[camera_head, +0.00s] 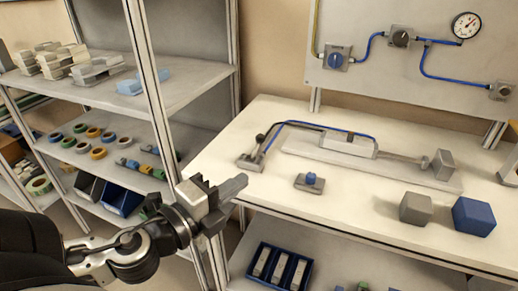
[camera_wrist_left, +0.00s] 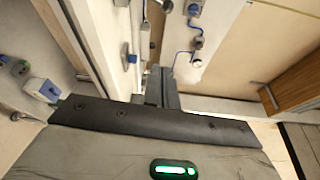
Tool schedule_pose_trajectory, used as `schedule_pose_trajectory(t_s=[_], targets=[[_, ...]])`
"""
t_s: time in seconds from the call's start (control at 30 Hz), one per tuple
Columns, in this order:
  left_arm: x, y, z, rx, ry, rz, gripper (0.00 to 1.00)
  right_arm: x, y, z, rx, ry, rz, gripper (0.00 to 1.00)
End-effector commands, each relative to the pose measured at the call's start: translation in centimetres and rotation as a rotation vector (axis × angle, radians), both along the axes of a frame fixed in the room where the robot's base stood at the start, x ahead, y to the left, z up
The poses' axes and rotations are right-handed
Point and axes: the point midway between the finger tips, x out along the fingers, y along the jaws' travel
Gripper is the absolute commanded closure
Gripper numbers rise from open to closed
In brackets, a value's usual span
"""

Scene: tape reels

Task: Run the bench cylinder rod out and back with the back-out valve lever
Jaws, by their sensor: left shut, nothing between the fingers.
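The bench cylinder (camera_head: 346,144) is a pale block on a long base plate on the bench. Its thin rod (camera_head: 404,158) reaches right toward an upright grey block (camera_head: 443,165). A small valve with a dark knob (camera_head: 251,160) stands left of the cylinder, with blue and dark tubing running to it. A small block with a blue knob (camera_head: 310,181) sits in front; I cannot tell which is the back-out valve lever. My left gripper (camera_head: 236,186) is shut and empty, left of the bench's front edge, apart from the valves. Its fingers also show in the left wrist view (camera_wrist_left: 161,86).
The white bench (camera_head: 365,232) carries a grey cube (camera_head: 416,208) and a blue cube (camera_head: 474,216) at front right. A wall panel (camera_head: 400,85) holds valves, blue tubing and a gauge (camera_head: 466,25). A shelf rack (camera_head: 150,95) with tape reels stands at left, its posts close to my arm.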

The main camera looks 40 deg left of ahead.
Motion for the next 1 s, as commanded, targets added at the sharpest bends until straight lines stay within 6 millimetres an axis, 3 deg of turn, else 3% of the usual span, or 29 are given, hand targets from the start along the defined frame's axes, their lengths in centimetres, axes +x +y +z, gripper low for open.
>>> schedule_pose_trajectory(t_s=[0.37, 0.6, 1.0], targets=[[0.4, -0.1, -0.2, -0.002, -0.001, -0.001, 1.00, 0.4, 0.0, -0.2, 0.002, -0.009, 0.000, 0.44], [2.9, -0.3, -0.5, 0.005, -0.003, -0.003, 1.00, 0.6, 0.3, -1.5, 0.028, -0.016, -0.005, 0.44], [7.2, -0.5, -0.2, -0.003, -0.001, 0.004, 1.00, 0.4, 0.6, -0.5, 0.060, -0.027, -0.017, 0.44]])
